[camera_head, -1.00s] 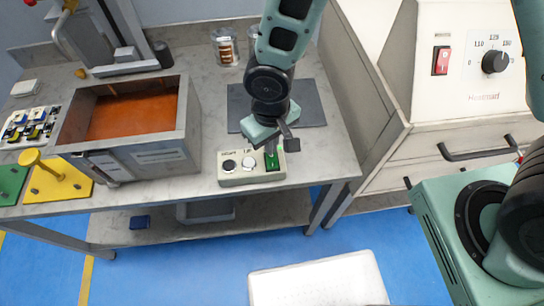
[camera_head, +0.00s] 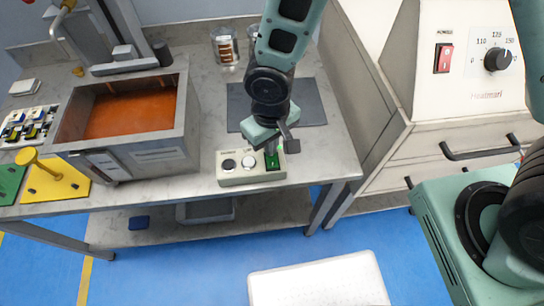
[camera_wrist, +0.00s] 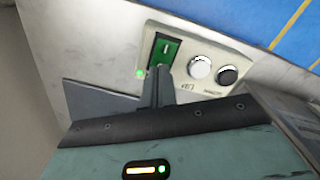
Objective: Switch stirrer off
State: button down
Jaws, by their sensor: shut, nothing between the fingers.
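A cream control box (camera_head: 237,177) sits at the front edge of the grey table, with a green rocker switch (camera_head: 272,162), a white knob (camera_head: 248,162) and a black knob (camera_head: 229,164). The wrist view also shows the green switch (camera_wrist: 164,50), the white knob (camera_wrist: 200,67) and the black knob (camera_wrist: 228,75). A small green light (camera_wrist: 141,72) glows beside the switch. My gripper (camera_wrist: 161,72) is shut and empty, its fingertips at the lower end of the switch in the wrist view; I cannot tell whether they touch it.
A grey tank (camera_head: 190,125) of orange liquid stands left of the box. A dark mat (camera_head: 305,103) lies behind it. A heater cabinet with a red switch (camera_head: 444,59) stands at the right. A white crate (camera_head: 318,280) is on the floor.

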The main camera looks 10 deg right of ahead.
jog(key=shift+f+b, duration=0.35)
jog(key=shift+f, duration=0.15)
jog(key=shift+r, duration=0.15)
jog(key=shift+r+p, duration=2.75)
jog(key=shift+r, duration=0.7)
jog(key=s+d+r+n, duration=0.1)
jog(key=s+d+r, duration=0.3)
jog(key=r, duration=0.5)
jog(key=s+d+r+n, duration=0.1)
jog(key=s+d+r, duration=0.3)
jog(key=s+r, duration=0.3)
notch_tip(320, 180, up, 2)
jog(key=shift+s+r+y, duration=0.15)
jog(key=shift+r+y, duration=0.05)
jog(key=shift+y, duration=0.1)
